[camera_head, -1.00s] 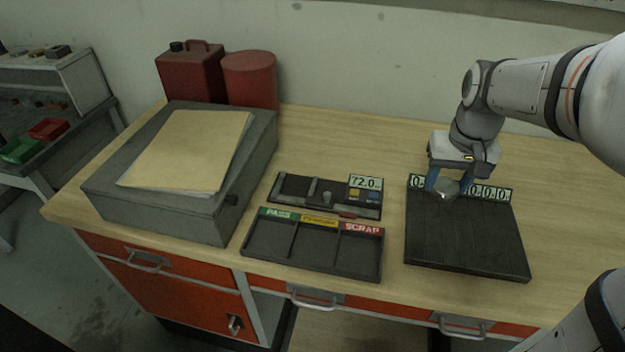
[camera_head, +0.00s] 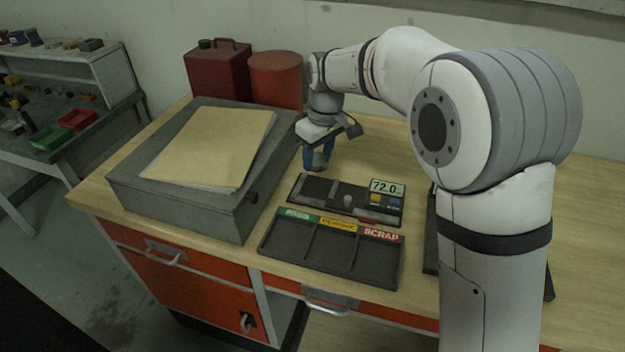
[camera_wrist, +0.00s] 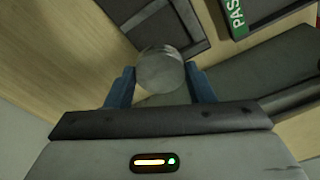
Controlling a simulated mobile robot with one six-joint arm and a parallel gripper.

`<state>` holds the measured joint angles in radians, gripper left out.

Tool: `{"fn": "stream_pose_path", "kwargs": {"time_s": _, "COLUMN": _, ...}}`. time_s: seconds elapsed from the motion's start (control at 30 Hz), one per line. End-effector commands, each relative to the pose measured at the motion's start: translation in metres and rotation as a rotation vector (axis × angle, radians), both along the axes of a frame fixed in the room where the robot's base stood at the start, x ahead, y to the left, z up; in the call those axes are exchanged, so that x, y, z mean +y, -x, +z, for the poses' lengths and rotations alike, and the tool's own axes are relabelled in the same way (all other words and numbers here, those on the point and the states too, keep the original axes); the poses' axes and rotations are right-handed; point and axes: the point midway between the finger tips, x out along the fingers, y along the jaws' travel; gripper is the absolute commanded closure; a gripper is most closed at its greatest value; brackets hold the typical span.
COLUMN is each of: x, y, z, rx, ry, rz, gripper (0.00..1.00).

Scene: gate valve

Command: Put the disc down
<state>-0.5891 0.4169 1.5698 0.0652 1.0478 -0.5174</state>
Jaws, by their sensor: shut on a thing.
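The disc (camera_wrist: 160,71) is a grey, round metal piece held between the two blue fingers of my gripper (camera_wrist: 160,84) in the wrist view. In the head view my gripper (camera_head: 318,160) is shut on it above the bench, behind the left end of a dark device with a 72.0 display (camera_head: 386,188). The disc is hard to make out there. The sorting tray (camera_head: 330,268) has three compartments labelled PASS, a yellow label I cannot read, and SCRAP. It stands in front of the device, and its compartments look empty.
A grey box (camera_head: 126,200) with a folder (camera_head: 210,147) on it stands just left of my gripper. A red can (camera_head: 217,72) and red cylinder (camera_head: 275,78) stand behind. My arm hides most of the dark slatted board (camera_head: 430,255) at right.

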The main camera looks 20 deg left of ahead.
Motion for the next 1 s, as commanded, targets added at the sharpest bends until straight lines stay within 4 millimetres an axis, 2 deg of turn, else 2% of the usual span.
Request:
{"fn": "stream_pose_path", "kwargs": {"time_s": 0.1, "x": -0.001, "y": 0.0, "z": -0.02, "rx": 0.002, "ry": 0.0, "rz": -0.002, "gripper": 0.85}}
{"fn": "stream_pose_path", "kwargs": {"time_s": 0.37, "x": -0.001, "y": 0.0, "z": -0.043, "rx": 0.0, "ry": -0.001, "rz": -0.003, "gripper": 0.86}}
{"fn": "stream_pose_path", "kwargs": {"time_s": 0.53, "x": -0.001, "y": 0.0, "z": -0.066, "rx": 0.0, "ry": 0.0, "rz": -0.004, "gripper": 0.86}}
{"fn": "stream_pose_path", "kwargs": {"time_s": 0.93, "x": -0.001, "y": -0.001, "z": -0.075, "rx": -0.002, "ry": -0.001, "rz": -0.003, "gripper": 0.86}}
{"fn": "stream_pose_path", "kwargs": {"time_s": 0.97, "x": -0.001, "y": 0.0, "z": -0.074, "rx": 0.0, "ry": -0.001, "rz": -0.003, "gripper": 0.5}}
{"fn": "stream_pose_path", "kwargs": {"time_s": 1.0, "x": -0.001, "y": 0.0, "z": -0.074, "rx": 0.0, "ry": -0.001, "rz": -0.003, "gripper": 0.47}}
